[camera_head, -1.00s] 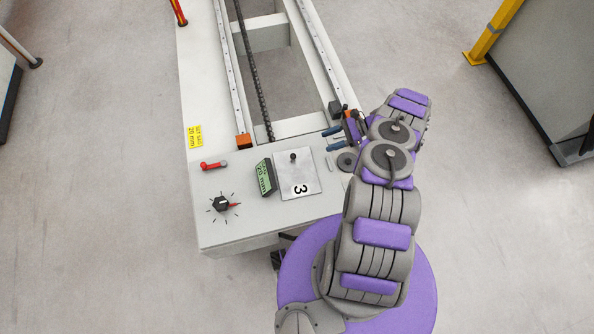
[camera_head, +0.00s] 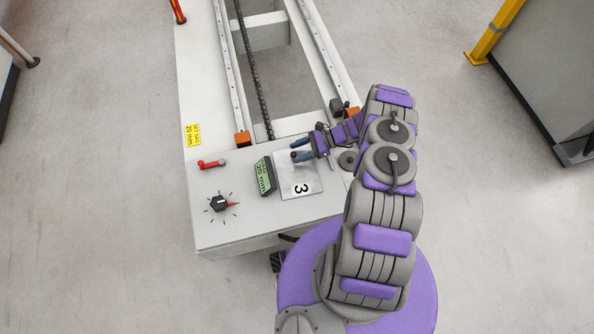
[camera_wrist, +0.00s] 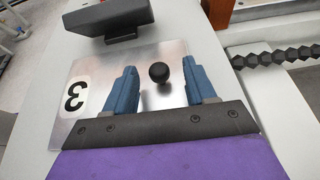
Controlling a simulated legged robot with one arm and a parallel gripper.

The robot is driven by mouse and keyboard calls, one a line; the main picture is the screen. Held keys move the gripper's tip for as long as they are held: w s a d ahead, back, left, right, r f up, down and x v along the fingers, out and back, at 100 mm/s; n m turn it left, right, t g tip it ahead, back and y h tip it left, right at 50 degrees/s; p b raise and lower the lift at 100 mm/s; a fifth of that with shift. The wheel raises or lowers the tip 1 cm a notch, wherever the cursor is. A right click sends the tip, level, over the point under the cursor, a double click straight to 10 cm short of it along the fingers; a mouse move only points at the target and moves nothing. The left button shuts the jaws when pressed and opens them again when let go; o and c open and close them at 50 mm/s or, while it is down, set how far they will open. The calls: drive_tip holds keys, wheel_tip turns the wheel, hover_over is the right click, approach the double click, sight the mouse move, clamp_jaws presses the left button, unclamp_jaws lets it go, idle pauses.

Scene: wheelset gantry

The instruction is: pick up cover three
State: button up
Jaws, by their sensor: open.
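Cover three is a square metal plate (camera_head: 299,184) marked with a black 3, lying on the near end of the white gantry. It also shows in the wrist view (camera_wrist: 98,72), with a black ball knob (camera_wrist: 159,72) standing on it. My gripper (camera_head: 297,149) is open at the far edge of the plate in the head view. In the wrist view its two blue fingers (camera_wrist: 158,88) are apart, with the knob seen between them and a little beyond. I cannot tell their exact height above the plate. The knob is hidden or hard to make out in the head view.
A black dial (camera_head: 219,203) and a red lever (camera_head: 211,164) are farther left. An orange block (camera_head: 242,139) and dark screw (camera_head: 257,80) lie beyond. A round dark disc (camera_head: 348,160) is to the right.

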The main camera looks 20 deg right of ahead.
drive_tip(key=x, duration=0.2)
drive_tip(key=shift+s+a, duration=0.1)
drive_tip(key=shift+a, duration=0.2)
drive_tip(key=shift+c, duration=0.2)
drive_tip(key=shift+d, duration=0.1)
clamp_jaws()
